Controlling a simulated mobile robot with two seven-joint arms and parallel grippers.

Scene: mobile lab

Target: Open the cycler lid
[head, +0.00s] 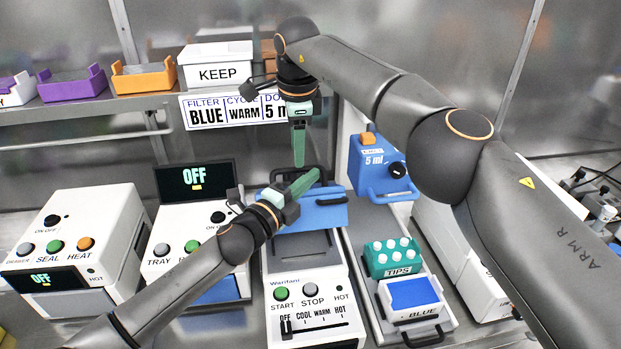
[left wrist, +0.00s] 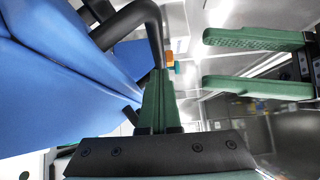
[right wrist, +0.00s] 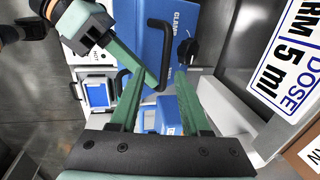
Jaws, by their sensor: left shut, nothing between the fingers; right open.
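The cycler (head: 312,283) is the white machine with START and STOP buttons at bottom centre of the head view. Its blue lid (head: 325,212) has a black handle, seen close up in the left wrist view (left wrist: 152,22). I cannot tell how far the lid is raised. My left gripper (head: 305,184) is shut and empty, with its fingertips close beside the handle; contact is unclear. My right gripper (head: 298,155) is open and empty above the lid, pointing down. Its fingers also show in the left wrist view (left wrist: 255,65). The lid and handle show past its fingers in the right wrist view (right wrist: 140,42).
A blue 5 ml dispenser (head: 370,165) stands right of the lid. A green TIPS rack (head: 391,258) and a BLUE tray (head: 412,293) sit right of the cycler. Other white machines (head: 75,240) stand left. A shelf with a KEEP box (head: 218,73) is behind.

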